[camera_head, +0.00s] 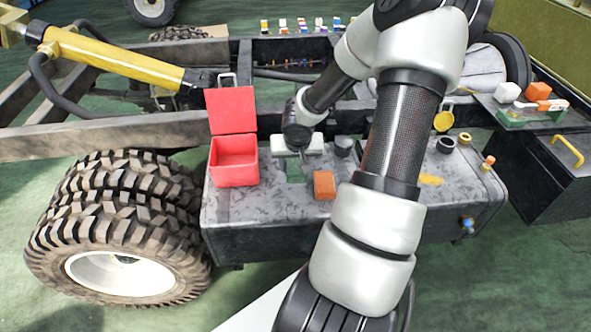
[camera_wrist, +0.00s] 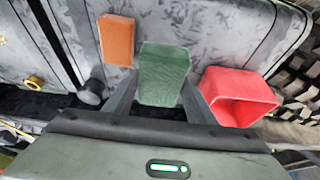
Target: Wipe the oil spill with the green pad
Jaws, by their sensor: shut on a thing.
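The green pad (camera_head: 294,172) is between the fingers of my gripper (camera_head: 293,158), over the left part of the grey tank top (camera_head: 345,210). In the wrist view the green pad (camera_wrist: 163,70) fills the gap between both fingers of my gripper (camera_wrist: 161,92), which is shut on it. I cannot tell whether the pad touches the tank top. A yellow-orange patch (camera_head: 430,180), which looks like the oil spill, lies on the tank top to the right, beyond my arm. Part of the tank top is hidden behind my arm.
An open red box (camera_head: 234,170) stands just left of the pad. An orange block (camera_head: 324,185) lies just right of it; it also shows in the wrist view (camera_wrist: 116,38). Dark and yellow caps (camera_head: 446,144) stand at the tank's right end. A large tyre (camera_head: 115,220) is at left.

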